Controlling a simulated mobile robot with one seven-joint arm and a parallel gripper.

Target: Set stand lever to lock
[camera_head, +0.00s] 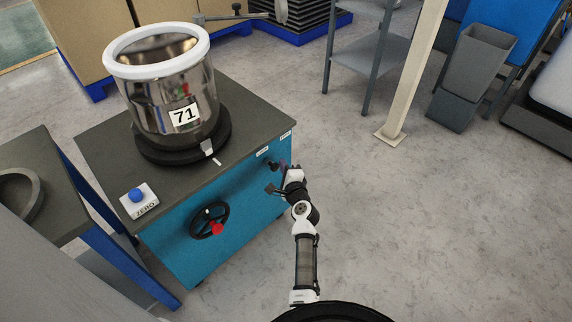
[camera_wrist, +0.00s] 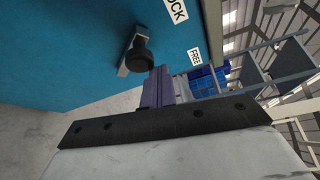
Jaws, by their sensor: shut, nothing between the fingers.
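The stand is a cabinet with a teal front (camera_head: 185,245) and a dark top. Its lever shows in the wrist view as a short metal bar with a black knob (camera_wrist: 137,57); in the head view the dark lever knob (camera_head: 271,164) is at the upper right of the front. A LOCK label (camera_wrist: 176,10) and a FREE label (camera_wrist: 194,56) are on the panel near it. I cannot tell which label the lever points to. My gripper (camera_head: 284,170) is at the lever's right in the head view. Its purple fingers (camera_wrist: 158,87) are shut and empty, close to the knob; contact is unclear.
A shiny drum (camera_head: 168,90) marked 71 stands on top. A blue ZERO button (camera_head: 136,195) sits at the top's left corner. A black handwheel (camera_head: 209,220) with a red knob is lower on the front. Floor to the right is clear up to a pale post (camera_head: 415,75).

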